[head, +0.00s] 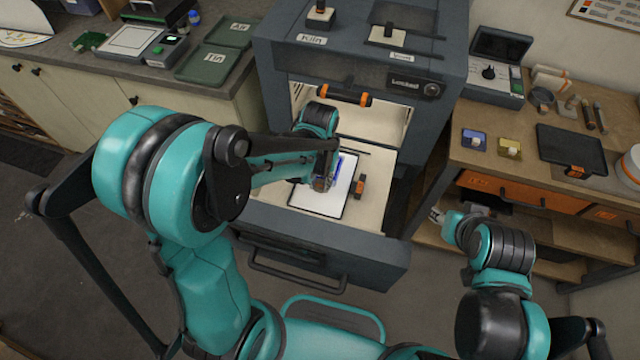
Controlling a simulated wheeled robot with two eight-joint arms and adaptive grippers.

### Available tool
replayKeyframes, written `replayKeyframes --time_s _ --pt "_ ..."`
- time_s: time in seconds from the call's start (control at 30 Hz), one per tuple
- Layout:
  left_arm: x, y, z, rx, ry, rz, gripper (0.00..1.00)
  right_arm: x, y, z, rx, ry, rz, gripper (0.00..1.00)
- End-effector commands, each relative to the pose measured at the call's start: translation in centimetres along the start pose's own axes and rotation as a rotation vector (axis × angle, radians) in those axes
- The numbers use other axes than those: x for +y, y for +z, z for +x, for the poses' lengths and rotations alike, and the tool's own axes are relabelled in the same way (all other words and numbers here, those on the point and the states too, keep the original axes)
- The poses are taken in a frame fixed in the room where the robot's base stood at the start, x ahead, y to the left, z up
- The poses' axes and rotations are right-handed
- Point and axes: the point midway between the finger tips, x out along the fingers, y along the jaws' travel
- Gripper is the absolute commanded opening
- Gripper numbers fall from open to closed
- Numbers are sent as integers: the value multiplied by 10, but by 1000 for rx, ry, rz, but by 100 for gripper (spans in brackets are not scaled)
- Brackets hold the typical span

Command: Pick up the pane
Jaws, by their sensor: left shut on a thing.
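My left gripper reaches into the open front of the grey kiln and is shut on the pane, low over a white dark-edged board (318,203). The fingers and forearm hide part of the pane, and I cannot tell whether it still touches the board. My right gripper (438,215) is at the left edge of the right-hand workbench, away from the pane; its fingers are too small to read.
An orange-and-black handle (360,187) sits right of the board. The right workbench (490,170) holds blue and yellow pieces and a dark tray (571,148). A counter stands left.

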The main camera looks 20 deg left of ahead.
Motion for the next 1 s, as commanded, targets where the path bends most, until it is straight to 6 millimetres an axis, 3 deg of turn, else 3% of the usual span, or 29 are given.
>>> replayKeyframes --time_s 0.03,0.3,0.5,0.7,1.0 --pt "3 1 -14 0 0 2 0 0 -4 -6 0 0 0 40" --pt "65 18 -49 0 0 7 0 0 -12 -17 0 0 0 40" --pt "98 27 -68 0 0 4 0 0 -16 -23 0 0 0 40" --pt "111 31 -80 0 0 1 0 0 -19 -27 0 0 0 40" --pt "113 31 -99 0 0 0 0 0 -28 -39 0 0 0 40"
